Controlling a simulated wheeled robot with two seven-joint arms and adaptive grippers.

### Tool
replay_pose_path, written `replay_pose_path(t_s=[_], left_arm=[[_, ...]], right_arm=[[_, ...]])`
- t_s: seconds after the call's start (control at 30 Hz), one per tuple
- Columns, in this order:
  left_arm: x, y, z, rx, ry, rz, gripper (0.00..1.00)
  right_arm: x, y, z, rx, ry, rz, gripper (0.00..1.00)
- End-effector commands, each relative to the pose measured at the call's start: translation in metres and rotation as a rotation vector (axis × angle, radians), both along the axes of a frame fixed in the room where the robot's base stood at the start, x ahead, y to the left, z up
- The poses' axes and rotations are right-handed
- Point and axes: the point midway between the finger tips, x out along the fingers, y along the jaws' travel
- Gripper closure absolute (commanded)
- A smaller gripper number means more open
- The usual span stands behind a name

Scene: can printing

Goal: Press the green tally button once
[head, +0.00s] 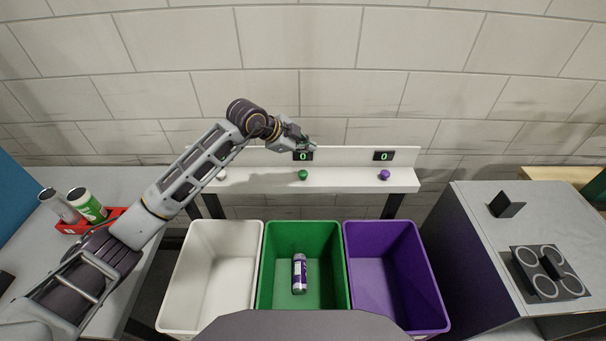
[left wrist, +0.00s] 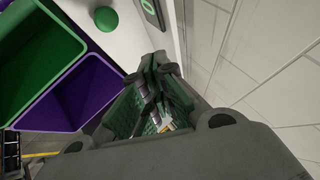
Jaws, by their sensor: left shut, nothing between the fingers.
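The green tally button (head: 303,175) is a small round knob on the white shelf (head: 262,183) behind the bins. It also shows in the left wrist view (left wrist: 106,19), apart from my fingers. The display (head: 303,156) behind it reads 0. My left gripper (head: 308,143) is shut and empty, near the wall above and behind the green button, close to the display. Its fingers fill the middle of the left wrist view (left wrist: 160,68). My right gripper is not in view.
A purple button (head: 384,175) and a pale button (head: 222,174) share the shelf. The purple display (head: 383,156) reads 0. White (head: 184,280), green (head: 342,288) and purple (head: 425,270) bins stand in front. A purple can (head: 299,273) lies in the green bin. Cans stand in a red tray (head: 75,228).

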Motion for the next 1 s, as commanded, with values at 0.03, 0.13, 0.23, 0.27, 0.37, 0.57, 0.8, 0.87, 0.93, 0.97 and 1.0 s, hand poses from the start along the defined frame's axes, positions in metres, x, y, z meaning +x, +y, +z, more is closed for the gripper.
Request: replay_pose_path(t_s=[0.03,0.13,0.23,0.27,0.37,0.57,0.8,0.87,0.93,0.97,1.0], left_arm=[[0.0,0.0,-0.007,0.001,0.001,0.0,1.0],[0.0,0.0,-0.014,0.001,0.001,0.0,1.0],[0.0,0.0,-0.021,0.001,0.001,0.0,1.0],[0.0,0.0,-0.023,0.001,0.001,0.0,1.0],[0.0,0.0,-0.03,0.001,0.0,0.001,1.0],[0.0,0.0,-0.043,0.0,0.0,0.0,1.0],[0.0,0.0,-0.061,0.001,0.0,0.001,1.0],[0.0,0.0,-0.064,0.001,-0.001,0.0,1.0],[0.0,0.0,-0.067,0.001,-0.001,0.0,1.0],[0.0,0.0,-0.068,0.0,-0.001,-0.001,1.0],[0.0,0.0,-0.069,0.0,-0.001,-0.001,1.0]], right_arm=[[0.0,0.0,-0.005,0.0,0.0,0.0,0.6],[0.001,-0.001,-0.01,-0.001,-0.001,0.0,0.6],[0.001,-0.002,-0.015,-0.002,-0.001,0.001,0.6],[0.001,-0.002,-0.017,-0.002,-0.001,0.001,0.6],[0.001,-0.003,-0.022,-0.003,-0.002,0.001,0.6],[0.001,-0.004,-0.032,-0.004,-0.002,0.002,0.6],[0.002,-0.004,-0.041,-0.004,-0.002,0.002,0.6],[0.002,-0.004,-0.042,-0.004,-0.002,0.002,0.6],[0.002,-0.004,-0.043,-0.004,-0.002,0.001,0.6],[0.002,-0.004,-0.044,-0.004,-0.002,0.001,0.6],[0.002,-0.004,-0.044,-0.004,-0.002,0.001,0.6]])
